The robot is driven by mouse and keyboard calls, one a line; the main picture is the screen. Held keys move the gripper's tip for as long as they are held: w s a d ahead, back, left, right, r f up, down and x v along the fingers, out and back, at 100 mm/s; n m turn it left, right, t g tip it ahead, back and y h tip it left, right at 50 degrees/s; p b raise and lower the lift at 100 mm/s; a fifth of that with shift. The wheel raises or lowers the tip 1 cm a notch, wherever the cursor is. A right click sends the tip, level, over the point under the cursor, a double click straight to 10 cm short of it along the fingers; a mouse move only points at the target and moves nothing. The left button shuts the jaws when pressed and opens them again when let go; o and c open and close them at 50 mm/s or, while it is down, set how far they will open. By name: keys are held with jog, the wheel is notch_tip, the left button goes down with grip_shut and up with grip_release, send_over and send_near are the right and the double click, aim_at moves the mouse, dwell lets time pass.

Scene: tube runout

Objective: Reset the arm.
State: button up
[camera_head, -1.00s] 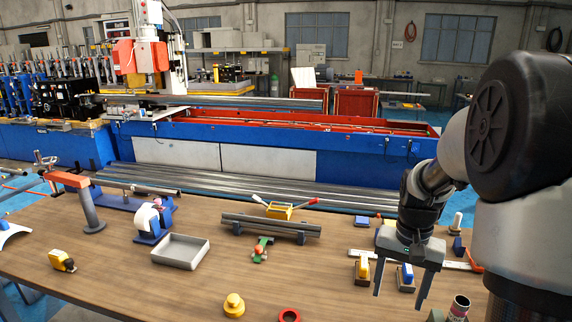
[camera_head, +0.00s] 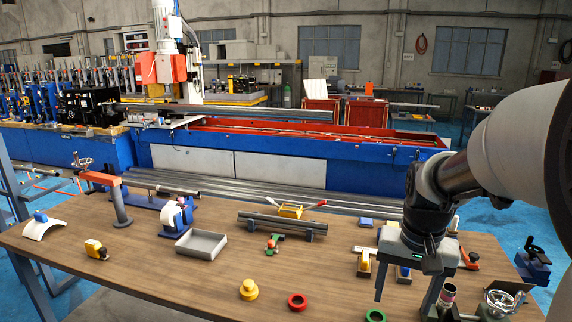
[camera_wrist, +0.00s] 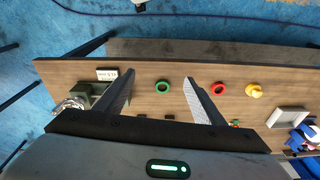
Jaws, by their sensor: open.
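My gripper (camera_head: 407,288) hangs from my arm at the right of the head view, fingers pointing down over the right part of the wooden table (camera_head: 180,280). Its two fingers are spread wide with nothing between them. In the wrist view my gripper (camera_wrist: 158,82) is also open and empty. A green ring (camera_wrist: 162,86) lies on the table and shows between the fingers there. A red ring (camera_wrist: 218,88) lies to the right of it. In the head view the gripper partly hides the small blocks behind it.
A grey tray (camera_head: 201,246), tubes on a rest (camera_head: 282,222), a yellow knobbed piece (camera_head: 249,290) and a tape measure (camera_head: 96,249) are on the table. A vice with a handwheel (camera_head: 505,300) stands at the right corner. The front middle-left of the table is fairly clear.

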jog(key=s+a+r+n+t+p, duration=0.4)
jog(key=s+a+r, duration=0.4)
jog(key=s+r, duration=0.5)
jog(key=shift+s+a+r+n+p, duration=0.3)
jog(key=shift+a+p, duration=0.1)
jog(key=shift+p, duration=0.15)
